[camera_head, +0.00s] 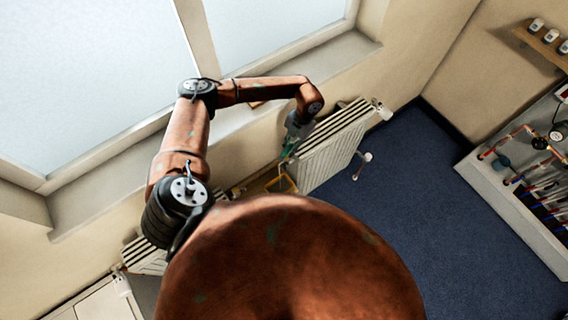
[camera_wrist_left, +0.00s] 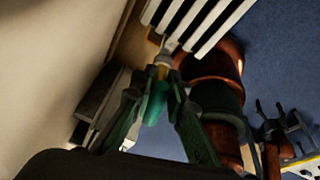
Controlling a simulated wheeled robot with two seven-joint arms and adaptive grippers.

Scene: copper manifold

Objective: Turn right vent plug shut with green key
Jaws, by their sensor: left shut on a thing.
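My left gripper (camera_head: 288,152) reaches over to the right radiator (camera_head: 335,145) by the wall. Its fingers (camera_wrist_left: 158,100) are shut on the green key (camera_wrist_left: 154,106), which also shows as a small green patch in the head view (camera_head: 291,147). In the left wrist view the key points toward the radiator's end. A small pale fitting (camera_wrist_left: 168,45), which looks like the right vent plug, sits there by the white radiator bars. The key's tip is at or very close to this fitting; I cannot tell whether it is seated.
A yellow-edged item (camera_head: 282,182) lies below the gripper. A windowsill (camera_head: 345,55) runs above the radiator. A grey bench (camera_head: 515,205) with coloured pipes stands at the right. Blue floor (camera_head: 420,220) between is open. My copper body hides the lower middle.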

